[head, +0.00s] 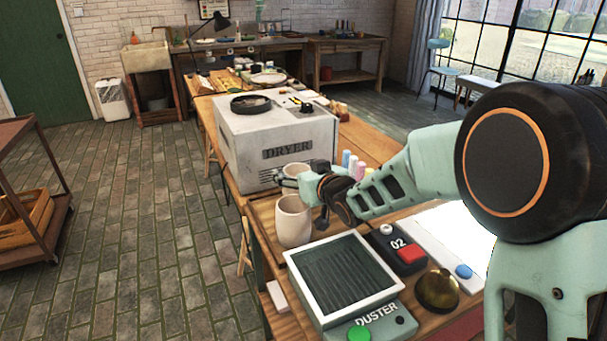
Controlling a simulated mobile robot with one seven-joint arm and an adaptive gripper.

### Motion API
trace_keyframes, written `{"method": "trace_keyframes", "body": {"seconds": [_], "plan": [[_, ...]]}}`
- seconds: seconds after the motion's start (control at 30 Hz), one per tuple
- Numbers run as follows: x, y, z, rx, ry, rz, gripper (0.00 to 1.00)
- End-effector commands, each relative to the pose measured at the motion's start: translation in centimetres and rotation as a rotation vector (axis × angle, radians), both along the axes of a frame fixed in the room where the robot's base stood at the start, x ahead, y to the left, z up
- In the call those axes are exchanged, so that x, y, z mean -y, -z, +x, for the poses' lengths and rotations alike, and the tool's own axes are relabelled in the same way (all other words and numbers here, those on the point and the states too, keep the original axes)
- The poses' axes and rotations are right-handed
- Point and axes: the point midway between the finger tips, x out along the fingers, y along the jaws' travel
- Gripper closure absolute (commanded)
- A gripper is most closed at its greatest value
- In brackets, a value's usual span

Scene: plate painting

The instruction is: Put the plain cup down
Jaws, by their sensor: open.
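A plain beige cup (292,224) stands upright on a wooden tray (262,216) near the left edge of the workbench. A second pale cup (291,171) shows behind it, partly covered by my gripper. My gripper (306,191) is open, low over the tray, just behind and right of the front cup. The fingertips are small and partly hidden, so I cannot tell whether they touch either cup.
A white dryer (278,135) stands behind the tray. In front are a duster (345,275), a black box with a red button (411,253) and a brass bell (438,291). Several coloured bottles (353,166) stand behind my arm.

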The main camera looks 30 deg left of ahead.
Motion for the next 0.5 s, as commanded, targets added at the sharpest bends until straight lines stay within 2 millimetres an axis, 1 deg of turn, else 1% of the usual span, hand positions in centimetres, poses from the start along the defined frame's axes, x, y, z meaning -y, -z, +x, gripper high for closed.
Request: {"method": "trace_keyframes", "body": {"seconds": [0.03,0.17,0.5], "plan": [[0.0,-0.5,0.0,0.0,-0.001,0.0,0.31],[1.5,-1.0,-1.1,0.0,0.002,0.0,0.31],[6.7,-3.0,-5.2,0.001,0.002,-0.001,0.31]]}}
